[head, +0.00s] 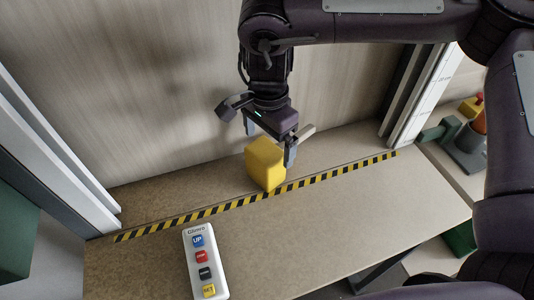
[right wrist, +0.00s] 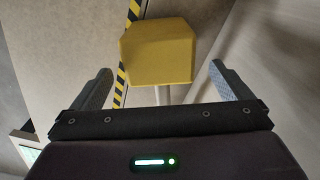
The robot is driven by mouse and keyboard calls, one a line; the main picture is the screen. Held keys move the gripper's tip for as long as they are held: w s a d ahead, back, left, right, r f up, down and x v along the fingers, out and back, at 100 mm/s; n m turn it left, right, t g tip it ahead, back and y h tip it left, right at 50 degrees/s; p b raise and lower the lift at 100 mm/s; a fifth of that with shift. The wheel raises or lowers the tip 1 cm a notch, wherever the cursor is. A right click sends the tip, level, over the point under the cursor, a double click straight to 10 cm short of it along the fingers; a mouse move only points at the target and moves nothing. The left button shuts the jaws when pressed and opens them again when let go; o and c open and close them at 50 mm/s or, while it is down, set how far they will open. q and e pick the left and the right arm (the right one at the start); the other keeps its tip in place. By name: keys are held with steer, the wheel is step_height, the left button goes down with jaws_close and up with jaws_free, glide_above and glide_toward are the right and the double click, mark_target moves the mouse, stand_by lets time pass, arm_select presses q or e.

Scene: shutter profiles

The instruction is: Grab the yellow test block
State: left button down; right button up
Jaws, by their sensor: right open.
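The yellow test block (head: 265,164) stands on the bench by the black-and-yellow striped line, close to the wall panel. In the right wrist view the block (right wrist: 157,53) shows ahead of and between the fingers. My right gripper (head: 270,150) is open, just above and behind the block in the head view. Its two fingers (right wrist: 158,85) are spread on either side, with no visible grip on the block; whether they touch it I cannot tell. My left gripper is not in view.
A white control box (head: 205,262) with several coloured buttons lies at the bench front. The striped line (head: 330,177) crosses the bench (head: 370,215). Profiles stand at the left (head: 60,165) and right (head: 420,95). Bench right of the block is clear.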

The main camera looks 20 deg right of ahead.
mark_target(270, 148)
steer(key=shift+s+f, duration=0.15)
steer(key=shift+f, duration=0.3)
step_height(270, 148, down, 4)
steer(key=shift+d+r+p, duration=0.1)
steer(key=shift+d+p, duration=0.05)
steer(key=shift+p, duration=0.6)
steer(key=shift+w+f, duration=0.2)
steer(key=shift+f, duration=0.2)
steer(key=c, duration=1.2)
